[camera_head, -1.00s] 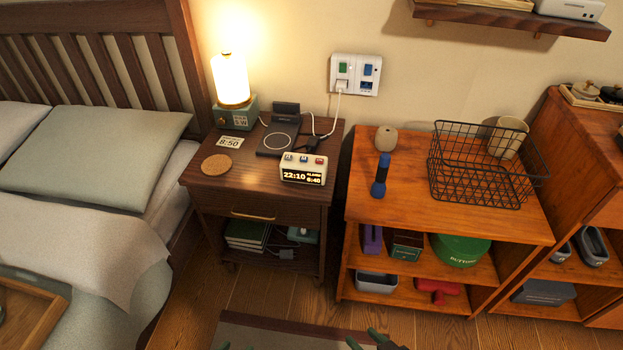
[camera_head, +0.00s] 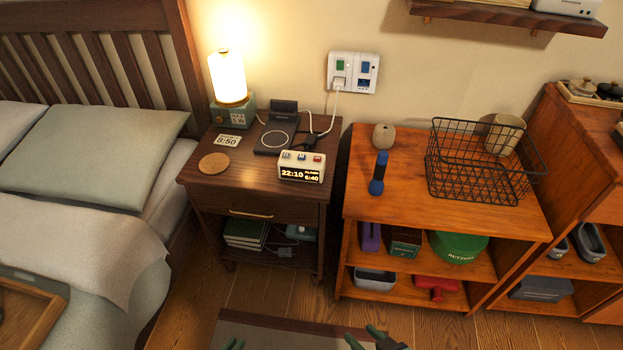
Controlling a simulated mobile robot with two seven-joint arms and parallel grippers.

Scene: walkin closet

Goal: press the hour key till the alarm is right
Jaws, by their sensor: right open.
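A cream alarm clock (camera_head: 301,168) stands on the dark wooden nightstand (camera_head: 250,192), near its right front. Its display reads 22:10, with a smaller alarm time that looks like 6:40. Several small keys sit on its top, a blue and a red one among them; their labels are too small to read. A paper card (camera_head: 228,141) reading 8:50 lies at the nightstand's back left. My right gripper (camera_head: 364,338) is open and empty at the bottom edge, well short of the clock. Only a tip of my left gripper (camera_head: 236,344) shows there.
A lit lamp (camera_head: 229,78), a charging pad (camera_head: 276,140) with cables and a cork coaster (camera_head: 214,163) share the nightstand. Right of it, a wooden shelf unit (camera_head: 430,215) bears a blue torch (camera_head: 379,173) and a wire basket (camera_head: 470,188). The bed is at left.

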